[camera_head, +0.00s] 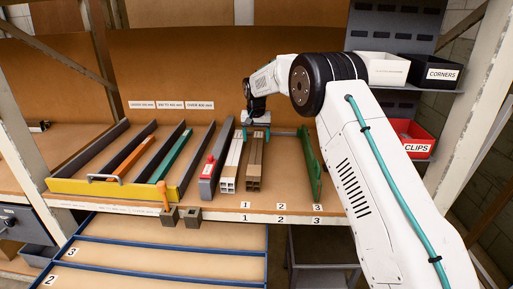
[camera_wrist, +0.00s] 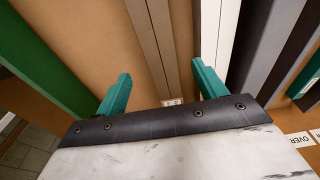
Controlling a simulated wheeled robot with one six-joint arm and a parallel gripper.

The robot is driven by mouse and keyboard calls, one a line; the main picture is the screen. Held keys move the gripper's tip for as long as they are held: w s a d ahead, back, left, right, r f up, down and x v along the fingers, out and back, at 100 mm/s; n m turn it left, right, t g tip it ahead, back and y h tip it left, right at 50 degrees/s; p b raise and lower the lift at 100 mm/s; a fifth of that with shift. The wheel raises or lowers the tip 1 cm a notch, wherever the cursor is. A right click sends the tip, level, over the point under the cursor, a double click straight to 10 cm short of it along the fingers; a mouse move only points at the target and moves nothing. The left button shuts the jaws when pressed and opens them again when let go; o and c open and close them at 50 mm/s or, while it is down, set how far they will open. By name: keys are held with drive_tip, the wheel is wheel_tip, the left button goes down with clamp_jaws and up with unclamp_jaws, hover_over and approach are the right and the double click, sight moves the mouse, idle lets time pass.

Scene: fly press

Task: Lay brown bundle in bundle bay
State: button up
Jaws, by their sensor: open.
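The brown bundle (camera_head: 254,165), long square-ended lengths, lies on the shelf board directly right of the white bundle (camera_head: 231,163). My gripper (camera_head: 256,134) is open over the far part of the brown bundle. In the wrist view, the brown bundle (camera_wrist: 157,40) runs between the two teal fingers of my gripper (camera_wrist: 160,76), with a gap on the left side. The right finger is close to the white bundle (camera_wrist: 212,35). I cannot tell whether either finger touches. No bay is named for bundles; the marks 1, 2 and 3 stand along the front edge.
A grey divider (camera_head: 208,178) with a red piece stands left of the white bundle, and a green divider (camera_head: 308,160) stands right. Bare board (camera_head: 284,170) lies between the brown bundle and the green divider. A yellow-fronted rack (camera_head: 110,190) holds orange and green lengths.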

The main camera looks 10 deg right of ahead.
sight(256, 152)
drive_tip(key=s+d+r, duration=0.1)
drive_tip(key=s+r, duration=1.1)
drive_tip(key=r, duration=0.3)
drive_tip(key=s+d+r+n, duration=0.1)
drive_tip(key=s+r, duration=0.3)
drive_tip(key=s, duration=0.5)
drive_tip(key=s+d+r+n, duration=0.1)
drive_tip(key=s+r, duration=0.2)
drive_tip(key=s, duration=0.5)
drive_tip(key=s+f, duration=0.3)
drive_tip(key=s, duration=1.3)
drive_tip(key=s+f+n, duration=0.1)
drive_tip(key=s+f, duration=0.3)
drive_tip(key=s, duration=1.2)
drive_tip(key=shift+d+n+g+y, duration=0.25)
drive_tip(key=shift+n+g+y, duration=0.05)
